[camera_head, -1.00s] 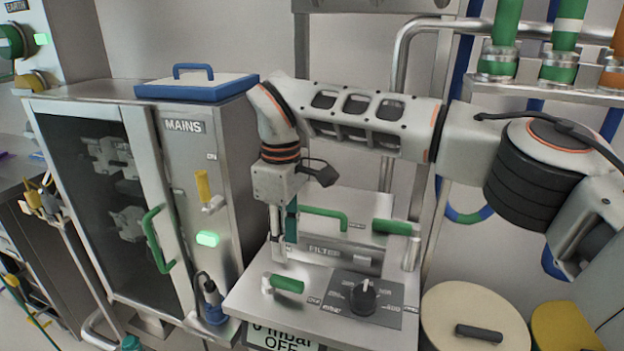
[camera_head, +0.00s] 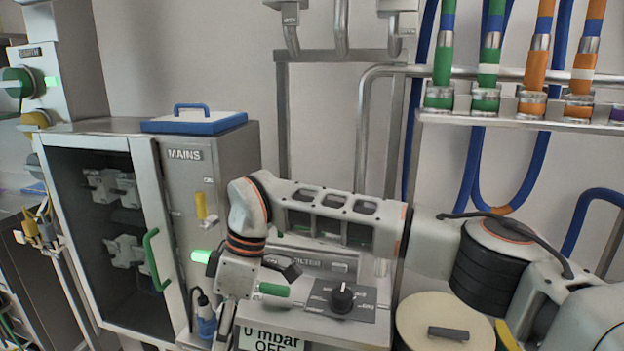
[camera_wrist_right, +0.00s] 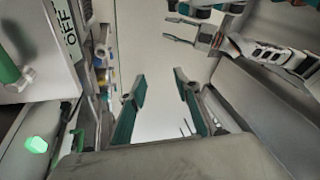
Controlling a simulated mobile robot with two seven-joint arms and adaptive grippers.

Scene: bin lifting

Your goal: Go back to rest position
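My right arm comes in from the right in the head view. Its right gripper (camera_head: 226,322) points down in front of the filter box (camera_head: 373,333), near the mains cabinet (camera_head: 190,152); the fingers are mostly cut off there. In the right wrist view its two teal fingers (camera_wrist_right: 158,104) are spread, with nothing between them. My left gripper is not in the head view. A gripper that appears to be my left one (camera_wrist_right: 182,31) shows at the top of the right wrist view, its grey prongs apart and empty.
The filter box carries a black knob (camera_head: 342,298) and a green-handled valve (camera_head: 274,289). The mains cabinet has a green door handle (camera_head: 155,260) and a blue-rimmed lid (camera_head: 195,122) on top. A round cream lid (camera_head: 418,338) stands at right. Hoses hang behind.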

